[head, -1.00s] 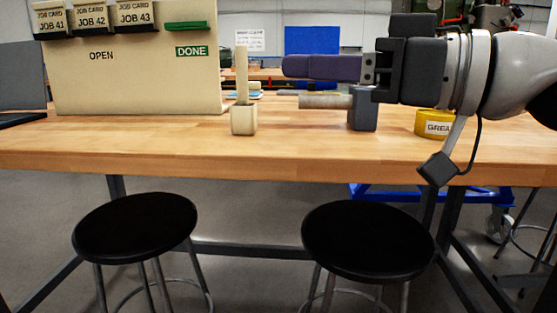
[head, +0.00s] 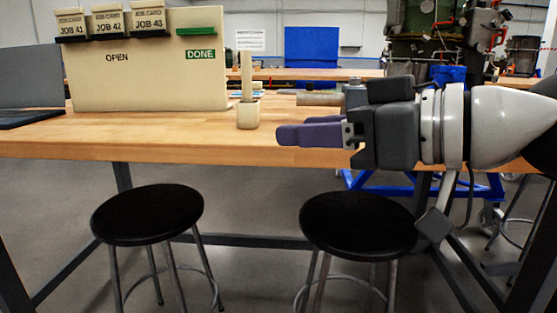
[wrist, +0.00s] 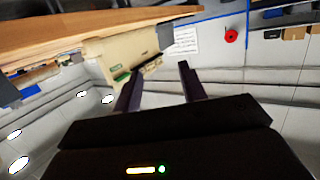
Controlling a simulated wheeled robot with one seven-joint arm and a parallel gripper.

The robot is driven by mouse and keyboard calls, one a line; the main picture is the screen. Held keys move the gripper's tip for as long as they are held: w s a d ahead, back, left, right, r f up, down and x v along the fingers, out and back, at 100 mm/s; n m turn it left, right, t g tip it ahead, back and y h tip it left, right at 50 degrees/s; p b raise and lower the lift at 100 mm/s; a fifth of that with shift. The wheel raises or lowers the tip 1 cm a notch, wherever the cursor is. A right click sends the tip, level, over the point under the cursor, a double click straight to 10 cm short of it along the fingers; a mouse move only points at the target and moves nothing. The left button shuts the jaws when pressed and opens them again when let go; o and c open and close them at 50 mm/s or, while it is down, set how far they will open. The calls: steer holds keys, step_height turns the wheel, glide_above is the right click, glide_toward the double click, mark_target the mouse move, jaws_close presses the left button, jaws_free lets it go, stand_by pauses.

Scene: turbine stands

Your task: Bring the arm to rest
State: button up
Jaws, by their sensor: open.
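My gripper (head: 282,135) reaches in from the right in the head view. Its purple fingers point left, in front of the bench's front edge, and nothing shows between them. In the wrist view the two dark fingers (wrist: 158,88) stand apart with a clear gap, so the gripper is open and empty. The wooden workbench (head: 180,140) runs across behind it. My arm hides part of the bench's right side.
A job board (head: 150,85) with several cards stands at the back left. A cream holder (head: 248,115) with an upright stick is left of my gripper. A grey cylinder (head: 318,99) lies behind it. Two black stools (head: 148,214) (head: 358,225) stand below.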

steer(key=s+d+f+m+g+h+p, duration=0.1)
steer(key=d+f+m+h, duration=0.2)
steer(key=f, duration=0.7)
steer(key=s+d+f+m+g+h+p, duration=0.1)
steer(key=d+f+m+h, duration=0.3)
steer(key=f, duration=0.6)
steer(key=s+d+f+m+g+h+p, duration=0.1)
steer(key=d+f+m+h, duration=0.2)
steer(key=f+h, duration=0.3)
step_height(320, 180, down, 5)
steer(key=shift+s+d+f+m+p, duration=0.1)
steer(key=shift+s+d+m+p, duration=0.2)
steer(key=shift+d, duration=0.4)
